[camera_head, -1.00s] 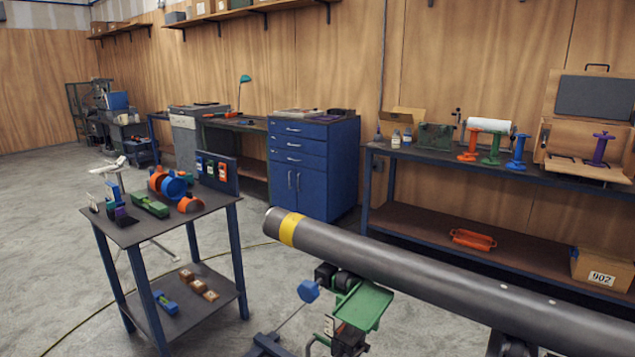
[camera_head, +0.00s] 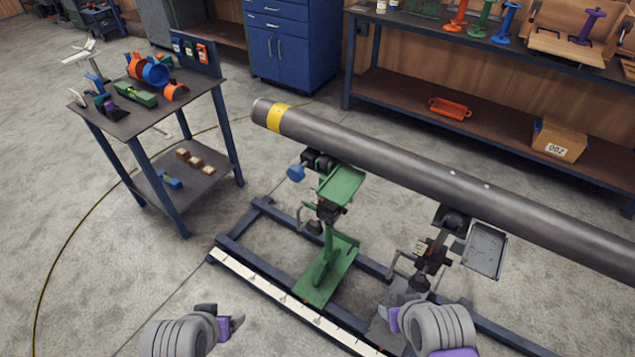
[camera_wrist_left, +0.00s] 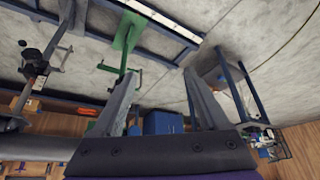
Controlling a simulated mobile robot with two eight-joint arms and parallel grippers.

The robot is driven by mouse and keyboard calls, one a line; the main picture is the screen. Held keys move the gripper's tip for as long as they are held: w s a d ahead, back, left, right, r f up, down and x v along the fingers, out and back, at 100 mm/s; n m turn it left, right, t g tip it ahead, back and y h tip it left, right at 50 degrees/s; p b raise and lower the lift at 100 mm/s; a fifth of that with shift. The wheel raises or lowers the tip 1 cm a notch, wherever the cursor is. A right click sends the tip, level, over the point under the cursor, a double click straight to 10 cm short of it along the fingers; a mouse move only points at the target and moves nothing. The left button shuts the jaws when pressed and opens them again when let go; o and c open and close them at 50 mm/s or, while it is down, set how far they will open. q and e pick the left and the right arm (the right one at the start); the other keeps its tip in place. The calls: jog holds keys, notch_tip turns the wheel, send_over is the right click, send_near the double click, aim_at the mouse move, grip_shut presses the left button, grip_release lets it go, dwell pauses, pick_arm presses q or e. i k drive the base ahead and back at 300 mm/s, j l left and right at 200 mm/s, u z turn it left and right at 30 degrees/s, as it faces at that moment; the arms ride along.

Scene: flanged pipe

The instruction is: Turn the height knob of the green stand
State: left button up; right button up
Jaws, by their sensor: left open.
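The green stand (camera_head: 325,268) stands on a dark blue floor frame, under the free end of the grey pipe (camera_head: 400,165). It has a green tray (camera_head: 342,185) and black rollers at its top. A blue knob (camera_head: 295,172) sticks out left of the rollers; a bent grey handle (camera_head: 301,214) and small dark parts are on its post. I cannot tell which is the height knob. My left gripper (camera_head: 236,322) is low in front, left of the stand, apart from it. Its open, empty fingers show in the left wrist view (camera_wrist_left: 162,78). My right gripper (camera_head: 392,320) is at lower right, its jaws unclear.
A second, grey stand (camera_head: 428,268) with a grey tray (camera_head: 484,250) is right of the green one. A small table (camera_head: 140,115) with coloured parts stands at left. A workbench (camera_head: 400,95) runs behind the pipe. Open concrete floor lies between table and frame.

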aim_at(315, 228)
jog(key=i+j+z, duration=0.1)
jog(key=z, duration=1)
jog(key=j+z, duration=0.4)
jog(key=k+j+z, duration=0.1)
jog(key=j+z, duration=0.25)
jog(key=j, duration=0.25)
jog(key=j+z, duration=0.15)
jog(key=j, duration=0.2)
jog(key=k+j+z, duration=0.15)
jog(key=j, duration=0.2)
jog(key=k+j+z, duration=0.15)
jog(key=j, duration=0.15)
jog(key=k+j, duration=0.1)
jog(key=j, duration=0.25)
jog(key=k+j, duration=0.1)
jog(key=j, duration=0.25)
jog(key=k+j, duration=0.1)
jog(key=j, duration=0.3)
jog(key=k+j+z, duration=0.1)
jog(key=j, duration=0.25)
jog(key=k+j, duration=0.1)
jog(key=j, duration=0.25)
jog(key=i+l, duration=0.15)
jog(key=l, duration=0.15)
